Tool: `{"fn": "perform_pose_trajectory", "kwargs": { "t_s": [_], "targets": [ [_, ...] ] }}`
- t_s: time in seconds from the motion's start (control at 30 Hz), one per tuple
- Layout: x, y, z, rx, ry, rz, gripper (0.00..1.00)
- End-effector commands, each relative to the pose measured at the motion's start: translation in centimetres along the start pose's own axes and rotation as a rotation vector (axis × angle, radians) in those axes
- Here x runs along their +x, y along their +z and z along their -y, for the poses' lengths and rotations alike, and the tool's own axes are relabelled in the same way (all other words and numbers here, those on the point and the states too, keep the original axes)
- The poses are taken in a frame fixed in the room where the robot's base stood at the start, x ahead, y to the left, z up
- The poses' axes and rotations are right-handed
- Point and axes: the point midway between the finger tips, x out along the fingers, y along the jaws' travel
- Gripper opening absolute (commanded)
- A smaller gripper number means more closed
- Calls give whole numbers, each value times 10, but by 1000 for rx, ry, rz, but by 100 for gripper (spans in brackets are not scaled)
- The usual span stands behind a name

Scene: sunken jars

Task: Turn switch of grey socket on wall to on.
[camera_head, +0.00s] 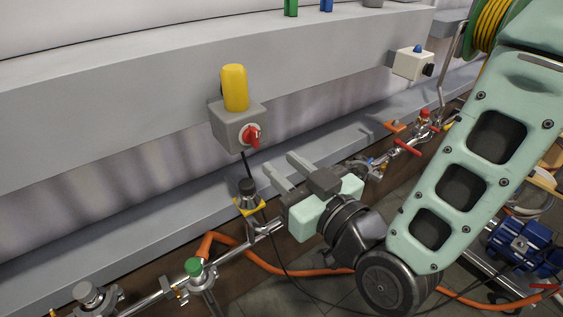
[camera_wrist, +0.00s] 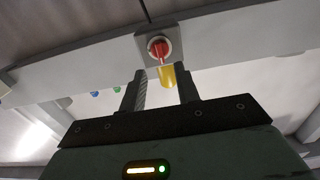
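The grey socket (camera_head: 229,131) is a box on the face of the grey wall ledge, with a yellow cylindrical part (camera_head: 235,88) standing on top. Its red rotary switch (camera_head: 252,136) is on the front face. In the wrist view the red switch (camera_wrist: 158,48) faces me on the grey box (camera_wrist: 175,34), and the yellow part (camera_wrist: 168,76) shows below it. My gripper (camera_head: 279,160) is below and slightly right of the socket, apart from it. Its two fingers (camera_wrist: 160,82) are spread with nothing between them. The switch's on and off marks are not readable.
A black-topped fitting with a yellow base (camera_head: 249,203) stands just left of my gripper. Metal pipes with red valve handles (camera_head: 408,147) and an orange hose (camera_head: 270,266) run below. A white box with a blue button (camera_head: 412,64) is on the wall to the right.

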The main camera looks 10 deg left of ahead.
Motion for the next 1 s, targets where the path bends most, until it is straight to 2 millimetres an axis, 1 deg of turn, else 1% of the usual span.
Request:
{"fn": "perform_pose_trajectory", "kwargs": {
  "t_s": [0.17,0.53,0.67,1.0],
  "targets": [
    [15,-3,0,1,3,-5,32],
    [71,-4,-1,2,3,-4,32],
    [68,-1,0,0,2,-4,32],
    [77,-1,0,0,2,-4,32]
  ]
}}
